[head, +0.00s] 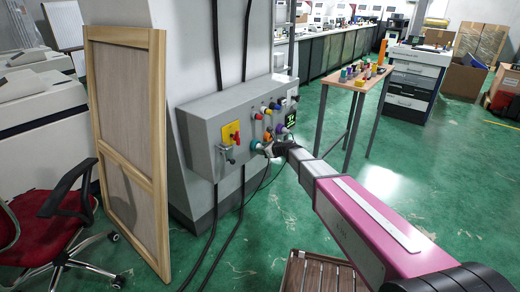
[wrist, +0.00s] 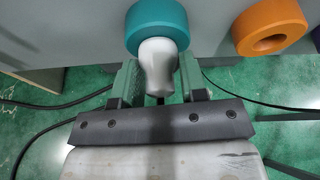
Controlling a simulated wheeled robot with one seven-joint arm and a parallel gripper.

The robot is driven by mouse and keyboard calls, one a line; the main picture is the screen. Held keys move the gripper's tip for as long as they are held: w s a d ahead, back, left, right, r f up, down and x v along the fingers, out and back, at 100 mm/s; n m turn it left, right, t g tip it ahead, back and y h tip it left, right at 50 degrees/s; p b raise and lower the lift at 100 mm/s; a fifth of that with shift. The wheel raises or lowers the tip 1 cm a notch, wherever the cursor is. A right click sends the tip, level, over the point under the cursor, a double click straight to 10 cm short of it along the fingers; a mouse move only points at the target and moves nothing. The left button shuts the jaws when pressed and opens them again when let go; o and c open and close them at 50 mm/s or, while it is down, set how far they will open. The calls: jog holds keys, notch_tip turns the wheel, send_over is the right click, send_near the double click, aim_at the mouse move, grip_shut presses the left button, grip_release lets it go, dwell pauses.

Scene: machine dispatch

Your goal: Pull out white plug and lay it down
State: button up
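The white plug (wrist: 158,65) sits in a teal round socket (wrist: 157,22) on the grey panel box, seen in the wrist view. The teal socket also shows in the head view (head: 257,145), at the lower front edge of the box. My gripper (wrist: 160,75) reaches up to the plug, with one green finger on its left and one on its right. The fingers lie very close to the plug's sides; I cannot tell whether they press on it. In the head view my gripper (head: 268,149) is at the socket, and the plug is too small to make out.
The grey panel box (head: 205,140) carries several coloured sockets and knobs. An orange ring socket (wrist: 270,27) is right of the teal one. Black cables hang below the box. A wooden table (head: 345,83) with coloured pieces stands behind right. A slatted wooden crate (head: 318,275) lies below my arm.

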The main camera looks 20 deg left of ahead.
jog(key=c, duration=0.3)
jog(key=shift+s+d, duration=0.1)
jog(key=shift+s+d, duration=0.3)
jog(key=shift+d, duration=0.5)
jog(key=shift+s+d, duration=0.35)
jog(key=shift+d, duration=0.4)
jog(key=shift+s+d, duration=0.3)
jog(key=shift+d, duration=0.5)
notch_tip(320, 180, up, 8)
jog(key=shift+r, duration=0.25)
dwell(0.5)
